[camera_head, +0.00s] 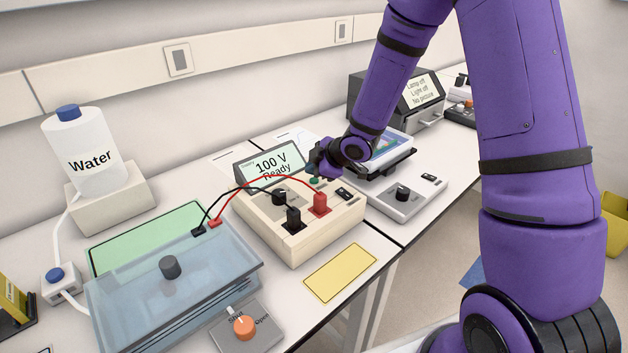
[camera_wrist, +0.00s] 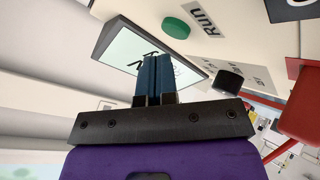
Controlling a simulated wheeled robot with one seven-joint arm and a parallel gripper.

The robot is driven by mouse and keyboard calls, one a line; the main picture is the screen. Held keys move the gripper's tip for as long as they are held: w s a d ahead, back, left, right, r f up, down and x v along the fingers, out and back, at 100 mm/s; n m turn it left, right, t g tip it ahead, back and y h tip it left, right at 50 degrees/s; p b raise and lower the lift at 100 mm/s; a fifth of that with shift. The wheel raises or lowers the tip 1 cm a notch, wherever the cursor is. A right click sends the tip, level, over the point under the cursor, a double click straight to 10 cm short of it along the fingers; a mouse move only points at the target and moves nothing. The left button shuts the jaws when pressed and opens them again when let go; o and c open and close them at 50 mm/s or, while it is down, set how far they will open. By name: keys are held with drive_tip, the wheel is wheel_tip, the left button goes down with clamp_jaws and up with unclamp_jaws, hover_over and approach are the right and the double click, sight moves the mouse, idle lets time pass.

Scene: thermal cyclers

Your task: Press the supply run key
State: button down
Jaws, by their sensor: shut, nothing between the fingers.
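The power supply (camera_head: 262,222) is a cream box whose tilted screen (camera_head: 270,165) reads "100 V Ready". Its run key is a round green button (camera_head: 314,181) on the top panel, just below my gripper (camera_head: 322,165) in the head view. In the wrist view the green run key (camera_wrist: 180,28) sits beside a "Run" label, ahead of the fingertips and a little to their right. My gripper (camera_wrist: 154,62) has its two blue fingers together and empty. The fingertips appear apart from the key and overlap the screen in the picture.
Red and black leads run from the supply's red (camera_head: 320,203) and black (camera_head: 293,218) plugs to the clear gel tank (camera_head: 180,285). A black knob (camera_head: 279,196) stands near the key. A grey device (camera_head: 405,197) is close on the right. A yellow card (camera_head: 340,273) lies in front.

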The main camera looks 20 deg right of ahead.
sight(315, 181)
drive_tip(key=shift+r, duration=2.4)
drive_tip(key=shift+d+r, duration=0.2)
drive_tip(key=shift+r, duration=0.2)
drive_tip(key=s+d+r+m+h, duration=0.35)
drive_tip(key=s+r, duration=0.25)
drive_tip(key=r, duration=0.2)
drive_tip(key=s+d+r+m+h, duration=0.3)
drive_tip(key=s+d+r+m, duration=0.15)
drive_tip(key=r, duration=0.35)
drive_tip(key=s+r+m+g, duration=0.1)
drive_tip(key=s+r+m, duration=0.2)
drive_tip(key=s, duration=0.9)
drive_tip(key=s+a+r+m+g+y, duration=0.1)
drive_tip(key=s+r+m, duration=0.2)
drive_tip(key=s, duration=0.9)
drive_tip(key=shift+a+r+m, duration=0.15)
drive_tip(key=shift+r+m, duration=0.05)
drive_tip(key=shift+m, duration=0.7)
